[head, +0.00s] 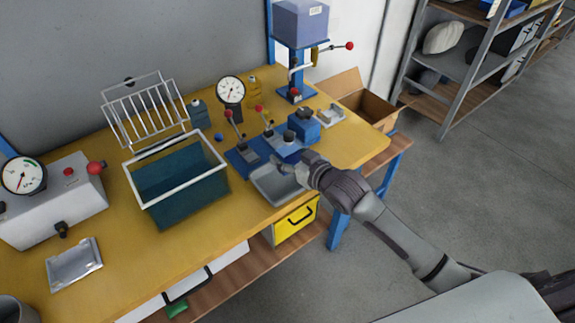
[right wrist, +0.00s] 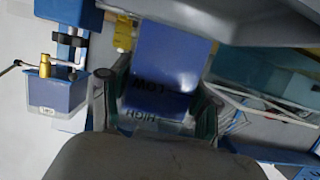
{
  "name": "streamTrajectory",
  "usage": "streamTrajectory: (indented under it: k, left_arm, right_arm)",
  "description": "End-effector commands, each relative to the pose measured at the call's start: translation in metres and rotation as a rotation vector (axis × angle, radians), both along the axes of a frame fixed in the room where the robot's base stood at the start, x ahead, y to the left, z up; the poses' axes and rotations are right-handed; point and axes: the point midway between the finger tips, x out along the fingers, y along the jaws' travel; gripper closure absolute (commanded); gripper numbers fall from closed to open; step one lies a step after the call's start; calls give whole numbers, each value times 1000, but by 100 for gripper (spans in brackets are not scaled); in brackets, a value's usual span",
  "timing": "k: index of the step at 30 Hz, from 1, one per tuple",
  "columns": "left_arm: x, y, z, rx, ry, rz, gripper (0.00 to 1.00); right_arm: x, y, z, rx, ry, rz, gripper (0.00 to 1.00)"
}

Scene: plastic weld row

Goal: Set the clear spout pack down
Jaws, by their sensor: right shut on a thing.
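My right gripper (head: 283,167) reaches in from the right, over the far right part of a shallow grey tray (head: 262,193) at the bench's front edge. In the right wrist view its two fingers (right wrist: 158,108) stand apart with the see-through clear spout pack (right wrist: 155,126) between them. The pack is hard to make out, and blue surfaces with the words LOW and HIGH show behind or through it. The gripper hides most of the pack in the head view. I cannot tell whether the pack touches the tray. My left gripper is out of view.
A teal bin (head: 180,197) with a white rim stands left of the tray. Blue lever fixtures (head: 245,155) stand behind it. A silvery flat pouch (head: 74,264) lies at the left, near a gauge box (head: 55,205). The yellow bench top (head: 130,250) is clear between pouch and bin.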

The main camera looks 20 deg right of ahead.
Motion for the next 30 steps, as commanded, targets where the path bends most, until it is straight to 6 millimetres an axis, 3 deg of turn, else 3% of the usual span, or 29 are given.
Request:
streamTrajectory:
  k: [9,22,23,27,30]
  left_arm:
    - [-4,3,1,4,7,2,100]
    - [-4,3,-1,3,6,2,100]
    - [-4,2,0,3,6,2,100]
    - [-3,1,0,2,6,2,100]
    - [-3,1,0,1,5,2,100]
  right_arm:
    - [0,2,-37,0,0,0,80]
    - [0,2,-45,1,-2,0,80]
    - [0,2,-44,-1,0,0,33]
    - [-1,2,-44,-1,1,0,13]
    - [0,2,-44,-1,1,0,13]
